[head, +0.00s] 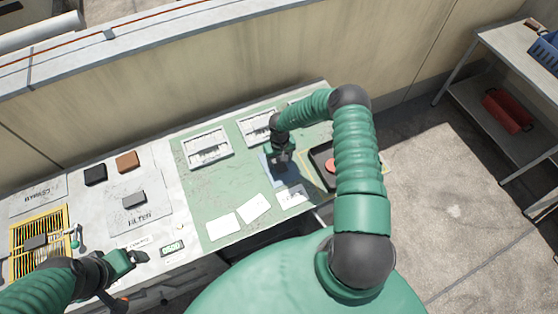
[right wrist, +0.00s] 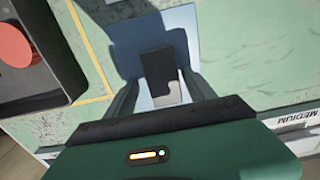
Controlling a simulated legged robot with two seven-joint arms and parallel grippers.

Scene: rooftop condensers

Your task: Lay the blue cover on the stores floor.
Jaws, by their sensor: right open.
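A pale blue sheet, which looks like the blue cover (head: 268,172), lies on the green mat under my right gripper (head: 283,164). In the right wrist view the blue cover (right wrist: 127,55) has a dark upright block (right wrist: 158,70) on it, perhaps its handle. The open fingers of my right gripper (right wrist: 160,88) stand on either side of this block, with no clear grip on it. My left gripper (head: 128,258) is over the left part of the bench; its jaws are too small to read. I cannot tell which surface is the stores floor.
A dark tray with a red round part (head: 331,166) stands close right of my right gripper. White framed panels (head: 206,148) and white cards (head: 254,208) lie on the mat. A yellow rack (head: 40,232) is at left. A shelf unit (head: 508,45) stands at far right.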

